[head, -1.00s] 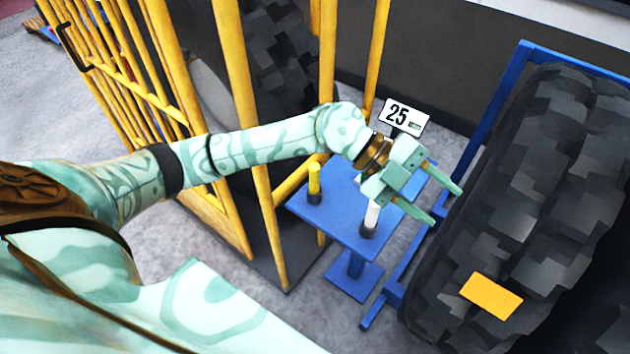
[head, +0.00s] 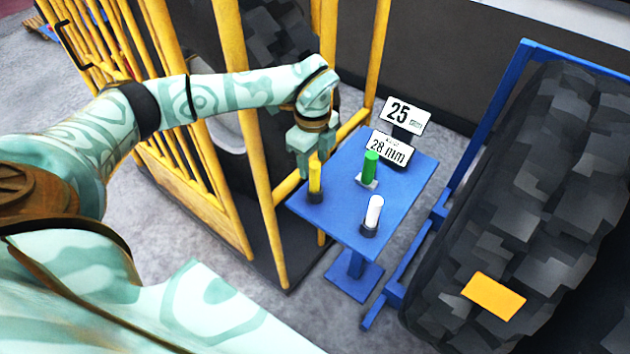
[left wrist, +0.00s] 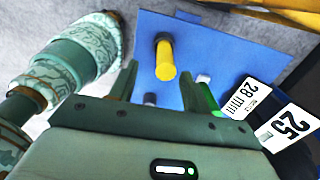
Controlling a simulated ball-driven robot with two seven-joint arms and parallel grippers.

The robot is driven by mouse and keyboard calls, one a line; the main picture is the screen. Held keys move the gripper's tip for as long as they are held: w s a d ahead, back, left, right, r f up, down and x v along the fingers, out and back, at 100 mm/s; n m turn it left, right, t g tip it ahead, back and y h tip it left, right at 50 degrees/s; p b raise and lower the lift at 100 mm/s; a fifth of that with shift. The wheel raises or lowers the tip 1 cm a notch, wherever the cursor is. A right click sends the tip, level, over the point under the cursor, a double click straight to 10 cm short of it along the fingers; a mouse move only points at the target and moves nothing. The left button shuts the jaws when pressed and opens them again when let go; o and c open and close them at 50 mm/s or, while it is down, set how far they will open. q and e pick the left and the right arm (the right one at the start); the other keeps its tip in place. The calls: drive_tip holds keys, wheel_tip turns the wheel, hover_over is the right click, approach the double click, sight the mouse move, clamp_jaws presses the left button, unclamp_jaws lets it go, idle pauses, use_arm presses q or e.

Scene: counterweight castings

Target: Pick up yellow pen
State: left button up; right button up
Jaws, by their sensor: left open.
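The yellow pen (head: 315,177) stands upright in a dark round holder at the left corner of a small blue table (head: 345,215). My left gripper (head: 308,160) is open and empty, pointing down just above the pen and partly overlapping its top. In the left wrist view, the yellow pen (left wrist: 166,65) shows ahead, between the lines of my two spread fingers (left wrist: 158,82). Its end faces the camera. I cannot tell how far the fingertips are from it.
A green pen (head: 371,165) and a white pen (head: 373,214) stand on the same table. Signs reading 25 (head: 403,113) and 28 mm (head: 391,148) stand at its back. Yellow bars (head: 262,165) rise close to the left; a large tyre (head: 540,200) is at right.

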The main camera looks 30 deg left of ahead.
sight(315, 174)
use_arm(q)
drive_tip(key=f, duration=0.6)
drive_tip(key=shift+w+b, duration=0.4)
drive_tip(key=c, duration=0.9)
